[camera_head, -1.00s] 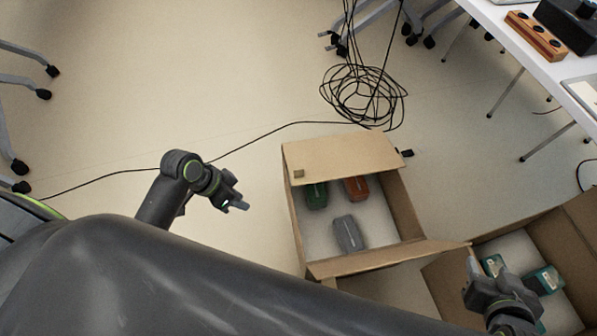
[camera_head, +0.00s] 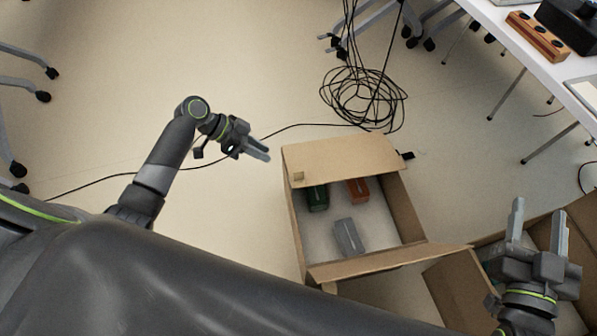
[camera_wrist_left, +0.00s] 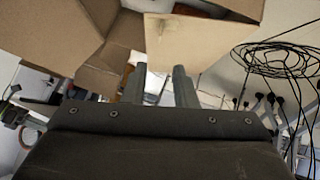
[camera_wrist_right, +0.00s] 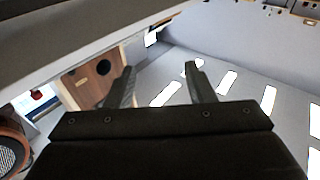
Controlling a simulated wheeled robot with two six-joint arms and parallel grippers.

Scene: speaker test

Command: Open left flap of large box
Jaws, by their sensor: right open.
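An open cardboard box (camera_head: 298,235) stands on the floor at centre. Its far flap (camera_head: 340,155) slants over the far part of the opening, and its near flap (camera_head: 385,262) sticks out along the near edge. Inside are a green item (camera_head: 317,198), an orange item (camera_head: 358,190) and a grey item (camera_head: 348,237). My left gripper (camera_head: 260,150) is open and empty, just left of the far flap. In the left wrist view its fingers (camera_wrist_left: 159,85) show apart, with a cardboard flap (camera_wrist_left: 190,42) beyond. My right gripper (camera_head: 537,225) is open and empty, right of the box.
A second cardboard box (camera_head: 458,290) stands at the lower right, partly hidden by my right arm. Coiled black cable (camera_head: 362,98) lies beyond the first box. A white table (camera_head: 540,65) is at the upper right.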

